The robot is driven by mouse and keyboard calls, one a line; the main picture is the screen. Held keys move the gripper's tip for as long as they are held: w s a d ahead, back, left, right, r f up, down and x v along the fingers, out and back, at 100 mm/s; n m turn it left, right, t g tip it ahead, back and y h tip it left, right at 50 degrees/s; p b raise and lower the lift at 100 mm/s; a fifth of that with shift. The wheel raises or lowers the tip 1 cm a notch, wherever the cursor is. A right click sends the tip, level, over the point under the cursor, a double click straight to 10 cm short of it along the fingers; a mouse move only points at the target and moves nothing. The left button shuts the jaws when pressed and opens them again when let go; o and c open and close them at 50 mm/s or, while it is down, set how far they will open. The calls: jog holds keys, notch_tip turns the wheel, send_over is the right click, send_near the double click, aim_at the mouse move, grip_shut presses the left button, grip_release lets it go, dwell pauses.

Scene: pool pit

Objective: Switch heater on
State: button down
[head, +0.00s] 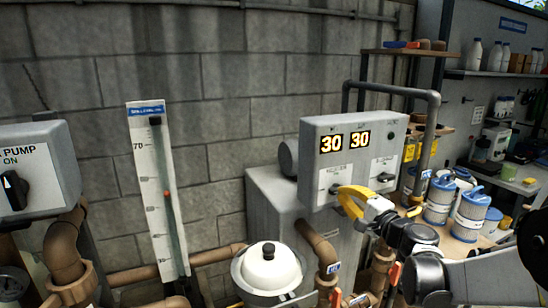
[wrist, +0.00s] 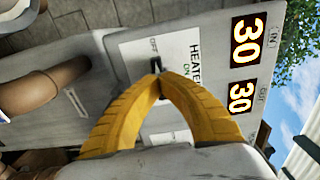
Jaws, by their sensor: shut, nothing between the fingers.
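The grey heater control box (head: 352,125) stands on a grey housing right of centre in the head view. Its two displays both read 30. A small dark toggle (head: 335,189) sits at its lower left. In the wrist view the toggle (wrist: 156,66) is on a white plate (wrist: 135,48) marked HEATER, OFF and ON. My gripper (head: 341,189) has yellow fingers, shut and empty, with the tips (wrist: 157,80) at the toggle. The fingertips partly hide it, so I cannot tell its setting or whether they touch it.
A second switch (head: 386,178) sits on the box's right. A pump switch box (head: 35,172) and a gauge board (head: 157,195) stand left. Brown pipes (head: 318,245) and a white-lidded vessel (head: 267,268) stand below. Blue-lidded tubs (head: 470,215) stand right.

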dwell(0.4)
jog(key=m, duration=0.6)
jog(key=shift+b, duration=0.3)
jog(key=m, duration=0.3)
jog(key=m, duration=0.9)
jog(key=shift+b, duration=0.35)
